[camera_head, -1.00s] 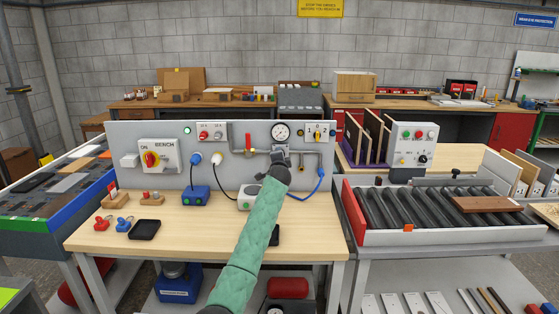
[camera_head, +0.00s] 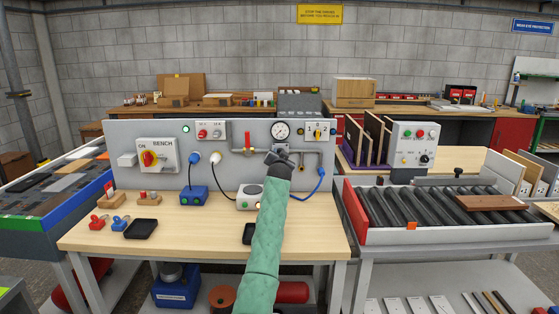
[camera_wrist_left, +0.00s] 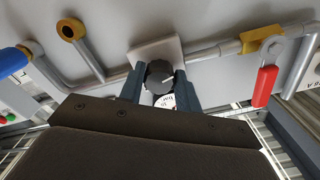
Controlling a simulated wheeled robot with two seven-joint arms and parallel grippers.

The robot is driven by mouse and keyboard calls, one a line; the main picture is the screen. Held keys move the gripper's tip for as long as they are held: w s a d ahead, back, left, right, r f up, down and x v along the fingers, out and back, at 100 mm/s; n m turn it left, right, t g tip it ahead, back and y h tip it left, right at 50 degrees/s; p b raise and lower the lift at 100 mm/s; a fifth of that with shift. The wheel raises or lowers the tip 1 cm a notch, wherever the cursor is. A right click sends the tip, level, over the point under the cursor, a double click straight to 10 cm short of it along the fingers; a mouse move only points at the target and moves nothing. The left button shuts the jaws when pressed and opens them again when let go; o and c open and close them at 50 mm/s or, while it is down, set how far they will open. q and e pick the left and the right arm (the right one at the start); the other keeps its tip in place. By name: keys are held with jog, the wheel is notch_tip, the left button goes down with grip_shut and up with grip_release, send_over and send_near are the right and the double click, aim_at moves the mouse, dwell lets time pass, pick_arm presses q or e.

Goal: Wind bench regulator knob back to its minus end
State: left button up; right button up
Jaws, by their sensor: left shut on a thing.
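The regulator knob (camera_wrist_left: 159,76) is black and round with a white pointer line, in front of a light square block on the pipe in the left wrist view. My left gripper (camera_wrist_left: 160,88) has one dark finger on each side of the knob and is shut on it. In the head view my left gripper (camera_head: 279,157) is at the bench panel just below the round pressure gauge (camera_head: 280,130) and hides the knob. The gauge's white dial edge (camera_wrist_left: 165,102) shows partly between the fingers. The minus mark cannot be made out. My right gripper is out of view.
A blue hose (camera_head: 321,180) hangs on the right. A grey box (camera_head: 250,196) and black tray (camera_head: 141,229) stand on the bench.

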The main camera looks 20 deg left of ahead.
pick_arm(q)
jog(key=n+b, duration=0.1)
jog(key=n, duration=0.5)
jog(key=shift+d+f, duration=0.1)
jog(key=shift+f, duration=0.05)
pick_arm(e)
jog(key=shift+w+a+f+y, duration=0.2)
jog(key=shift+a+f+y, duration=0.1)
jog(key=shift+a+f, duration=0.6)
pick_arm(q)
jog(key=o, duration=1)
jog(key=shift+w, duration=0.1)
jog(key=shift+c, duration=0.2)
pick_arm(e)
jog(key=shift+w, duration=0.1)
